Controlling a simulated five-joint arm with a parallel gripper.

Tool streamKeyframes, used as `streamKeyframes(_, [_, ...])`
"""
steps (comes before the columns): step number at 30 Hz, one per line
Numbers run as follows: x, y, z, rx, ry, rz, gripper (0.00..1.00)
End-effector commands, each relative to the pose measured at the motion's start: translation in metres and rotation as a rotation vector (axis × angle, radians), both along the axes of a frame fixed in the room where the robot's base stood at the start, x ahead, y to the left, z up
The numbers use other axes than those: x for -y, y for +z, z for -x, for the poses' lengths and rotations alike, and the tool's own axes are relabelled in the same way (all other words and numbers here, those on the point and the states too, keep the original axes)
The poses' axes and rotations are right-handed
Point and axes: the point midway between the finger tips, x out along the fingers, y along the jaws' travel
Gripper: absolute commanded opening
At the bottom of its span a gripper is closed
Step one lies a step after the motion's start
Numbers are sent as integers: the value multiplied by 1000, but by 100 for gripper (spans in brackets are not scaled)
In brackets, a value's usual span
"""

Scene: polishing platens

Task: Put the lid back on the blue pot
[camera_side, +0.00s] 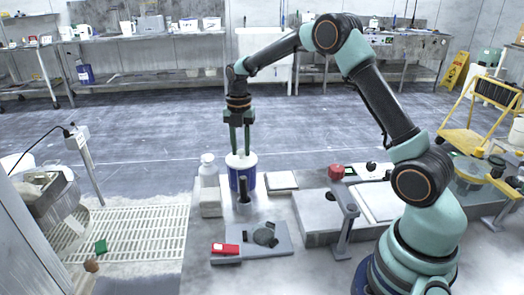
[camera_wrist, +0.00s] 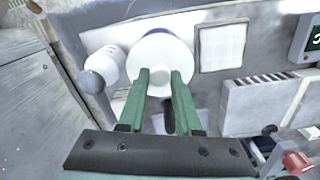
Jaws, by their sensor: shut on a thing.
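The blue pot (camera_side: 242,179) stands on the bench, left of centre in the side view, with the round white lid (camera_side: 241,158) at its top. In the wrist view the lid (camera_wrist: 160,52) covers most of the pot, and a strip of blue pot wall (camera_wrist: 178,29) shows at its far edge. My gripper (camera_side: 240,150) points straight down over the pot. In the wrist view its green fingers (camera_wrist: 160,74) are shut on the lid's small knob. I cannot tell whether the lid rests flush on the rim or hangs slightly above it.
A white bottle (camera_side: 208,172) stands close left of the pot. A dark upright tool (camera_side: 243,190) stands in front of it. A pale square plate (camera_side: 281,180) lies to the right. A grey plate with a red box (camera_side: 225,248) lies nearer.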

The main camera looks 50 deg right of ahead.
Motion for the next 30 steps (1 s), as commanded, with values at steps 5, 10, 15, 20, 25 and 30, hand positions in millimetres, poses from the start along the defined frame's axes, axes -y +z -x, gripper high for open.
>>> streamKeyframes(5, [0,0,0,0,0,0,0])
streamKeyframes(10, [0,0,0,0,0,0,0])
streamKeyframes(15, [0,0,0,0,0,0,40])
streamKeyframes(20, [0,0,0,0,0,0,68])
streamKeyframes(25, [0,0,0,0,0,0,75])
streamKeyframes(30, [0,0,0,0,0,0,98])
